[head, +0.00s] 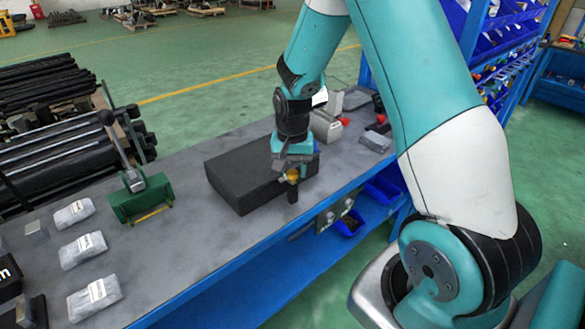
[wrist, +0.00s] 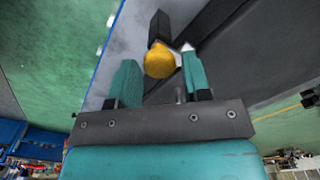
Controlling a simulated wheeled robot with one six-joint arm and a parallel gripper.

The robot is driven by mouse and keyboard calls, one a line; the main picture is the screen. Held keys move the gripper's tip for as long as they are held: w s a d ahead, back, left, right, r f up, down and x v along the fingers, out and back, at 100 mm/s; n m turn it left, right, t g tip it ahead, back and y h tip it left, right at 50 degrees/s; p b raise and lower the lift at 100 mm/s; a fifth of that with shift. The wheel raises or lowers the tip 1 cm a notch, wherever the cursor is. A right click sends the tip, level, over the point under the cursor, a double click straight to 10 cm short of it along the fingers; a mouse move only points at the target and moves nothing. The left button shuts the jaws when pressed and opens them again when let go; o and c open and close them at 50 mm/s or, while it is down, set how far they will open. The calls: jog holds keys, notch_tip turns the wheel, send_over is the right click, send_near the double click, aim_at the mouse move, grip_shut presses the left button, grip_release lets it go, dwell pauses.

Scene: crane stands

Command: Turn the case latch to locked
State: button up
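The black case (head: 238,182) lies flat on the grey workbench. Its latch is a yellow knob (head: 292,176) with a dark lever (head: 292,193) at the case's front side. In the wrist view the knob (wrist: 158,63) sits between my fingertips, close to the right finger, and the dark lever (wrist: 159,27) extends toward the top. I cannot tell whether the right finger touches it. A visible gap separates the knob from the left finger. My gripper (head: 288,171) is at the latch with its teal fingers spread apart. The fingers hide part of the latch in the head view.
The grey workbench (head: 200,245) also carries a green lever tool (head: 140,200) and several pale wrapped packs (head: 83,249) at left. Grey boxes (head: 326,126) stand behind my gripper. Blue bins (head: 350,222) hang below the bench's front edge. Bench between case and green tool is clear.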

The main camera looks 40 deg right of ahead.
aim_at(292, 172)
jog(key=shift+o, duration=0.9)
notch_tip(292, 172, up, 17)
jog(key=b, duration=0.2)
jog(key=shift+r, duration=0.2)
jog(key=s+a+n+y, duration=0.4)
jog(key=s+a+n, duration=1.1)
jog(key=s+a, duration=0.7)
jog(key=shift+s+a+r+n, duration=0.15)
jog(key=shift+s+a+n, duration=0.05)
jog(key=shift+a+n, duration=0.1)
